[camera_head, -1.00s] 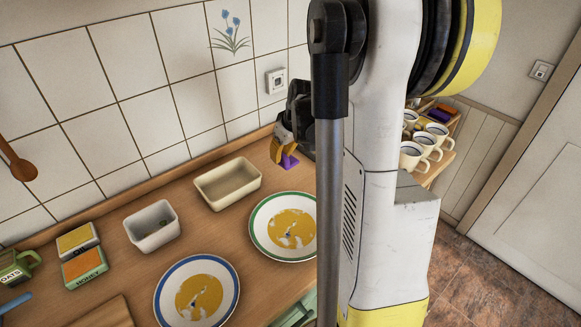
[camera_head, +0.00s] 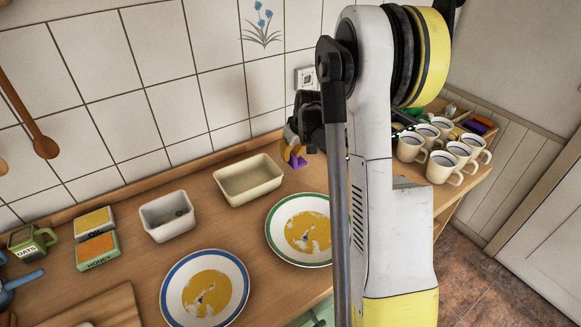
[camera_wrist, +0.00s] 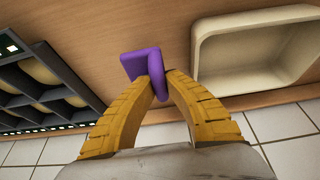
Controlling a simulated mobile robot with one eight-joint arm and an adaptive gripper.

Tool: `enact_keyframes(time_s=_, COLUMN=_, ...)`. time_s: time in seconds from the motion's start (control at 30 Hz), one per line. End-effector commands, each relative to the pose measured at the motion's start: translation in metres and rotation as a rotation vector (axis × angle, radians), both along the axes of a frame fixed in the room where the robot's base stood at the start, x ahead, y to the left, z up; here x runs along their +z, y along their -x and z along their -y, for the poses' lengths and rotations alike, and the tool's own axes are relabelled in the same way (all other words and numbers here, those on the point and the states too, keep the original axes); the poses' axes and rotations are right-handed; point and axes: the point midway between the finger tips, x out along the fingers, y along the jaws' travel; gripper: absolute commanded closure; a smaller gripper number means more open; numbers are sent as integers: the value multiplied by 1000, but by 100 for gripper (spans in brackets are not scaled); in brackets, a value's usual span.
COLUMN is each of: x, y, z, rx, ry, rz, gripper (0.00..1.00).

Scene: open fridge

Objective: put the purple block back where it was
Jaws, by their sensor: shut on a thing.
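The purple block (camera_head: 297,161) is held between the yellow fingertips of my gripper (camera_head: 292,152), by the tiled wall at the back of the wooden counter. In the wrist view the purple block (camera_wrist: 140,62) shows as a bent, L-like piece between the closed tips of my gripper (camera_wrist: 157,82). It is beside the cream dish (camera_wrist: 262,75), on its left, with bare wood between them. I cannot tell whether the block touches the counter. My arm hides part of the counter to the right in the head view.
The cream dish (camera_head: 249,182) and a white tub (camera_head: 167,217) stand along the wall. Two plates (camera_head: 205,290) (camera_head: 302,232) lie in front. A dark compartment rack (camera_wrist: 45,85) is left in the wrist view. Several mugs (camera_head: 442,167) stand at right.

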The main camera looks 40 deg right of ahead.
Motion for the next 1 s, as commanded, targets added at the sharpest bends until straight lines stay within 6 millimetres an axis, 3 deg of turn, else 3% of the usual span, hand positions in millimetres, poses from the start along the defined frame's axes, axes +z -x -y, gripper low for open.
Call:
enact_keyframes(time_s=0.3, x=-40, y=-1, z=0, rx=0, ry=0, rz=0, gripper=100)
enact_keyframes(time_s=0.67, x=-44, y=0, z=0, rx=0, ry=0, rz=0, gripper=100)
enact_keyframes(time_s=0.7, x=-44, y=0, z=0, rx=0, ry=0, rz=0, gripper=84)
enact_keyframes(time_s=0.77, x=-43, y=0, z=0, rx=0, ry=0, rz=0, gripper=69)
enact_keyframes(time_s=1.0, x=-43, y=0, z=0, rx=0, ry=0, rz=0, gripper=69)
